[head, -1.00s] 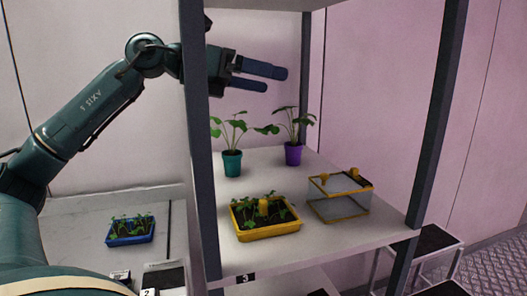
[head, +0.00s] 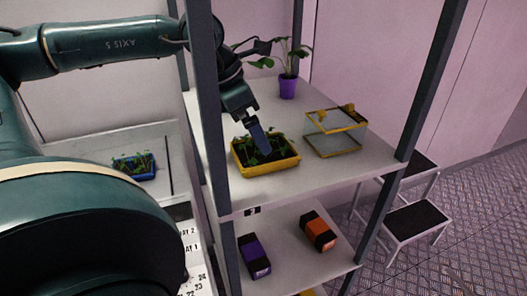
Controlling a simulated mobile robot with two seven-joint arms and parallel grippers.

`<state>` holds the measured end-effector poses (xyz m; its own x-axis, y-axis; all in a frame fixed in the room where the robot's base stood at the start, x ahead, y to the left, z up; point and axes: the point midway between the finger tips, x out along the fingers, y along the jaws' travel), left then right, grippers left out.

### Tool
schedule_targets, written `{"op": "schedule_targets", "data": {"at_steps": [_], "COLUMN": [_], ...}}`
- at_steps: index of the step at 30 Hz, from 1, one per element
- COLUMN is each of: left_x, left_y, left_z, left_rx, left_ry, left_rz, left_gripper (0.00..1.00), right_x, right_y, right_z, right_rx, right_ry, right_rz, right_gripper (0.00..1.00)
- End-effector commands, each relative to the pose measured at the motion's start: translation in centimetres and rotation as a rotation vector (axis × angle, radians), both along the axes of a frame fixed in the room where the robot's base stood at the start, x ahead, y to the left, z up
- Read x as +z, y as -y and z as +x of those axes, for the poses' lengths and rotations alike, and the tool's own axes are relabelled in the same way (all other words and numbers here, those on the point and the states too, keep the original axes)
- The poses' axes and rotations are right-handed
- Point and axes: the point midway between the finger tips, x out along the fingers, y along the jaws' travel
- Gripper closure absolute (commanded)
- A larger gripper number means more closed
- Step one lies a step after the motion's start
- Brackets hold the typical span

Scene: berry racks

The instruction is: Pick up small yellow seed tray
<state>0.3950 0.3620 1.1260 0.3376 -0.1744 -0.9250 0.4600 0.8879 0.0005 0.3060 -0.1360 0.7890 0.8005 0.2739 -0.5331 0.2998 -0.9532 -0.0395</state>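The small yellow seed tray (head: 268,171) with green seedlings in dark soil stands on the upper shelf (head: 350,178) of the rack, near its front left. My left gripper (head: 260,142) reaches in behind the front left post and points down over the tray. Its blue fingers overlap the middle of the tray, where a yellow knob showed before. Whether the fingers are open or shut on that knob cannot be told. My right gripper is not in view.
A clear box with yellow edges (head: 335,146) stands right of the tray. A purple pot (head: 288,87) with a plant is behind. The dark rack post (head: 207,110) is close to my arm. A blue seed tray (head: 134,166) sits left. Purple (head: 254,257) and orange (head: 318,231) boxes lie below.

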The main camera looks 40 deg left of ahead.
Motion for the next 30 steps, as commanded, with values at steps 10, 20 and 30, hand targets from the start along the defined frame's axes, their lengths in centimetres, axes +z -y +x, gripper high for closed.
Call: {"op": "schedule_targets", "data": {"at_steps": [10, 20, 30], "left_x": [-1.9, -4.6, -4.8], "left_y": [0.7, 1.4, 1.5], "left_z": [0.8, 1.9, 2.1], "left_rx": [0.0, 0.0, 0.0], "left_ry": [-0.004, 0.0, 0.004], "left_rz": [0.001, -0.001, -0.002], "left_gripper": [0.0, 0.0, 0.02], "right_x": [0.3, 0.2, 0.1], "right_y": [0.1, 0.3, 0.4], "right_z": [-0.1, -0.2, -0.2], "right_rx": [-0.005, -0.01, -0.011], "right_ry": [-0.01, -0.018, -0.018], "right_rz": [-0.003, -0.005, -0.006], "right_gripper": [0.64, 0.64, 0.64]}}
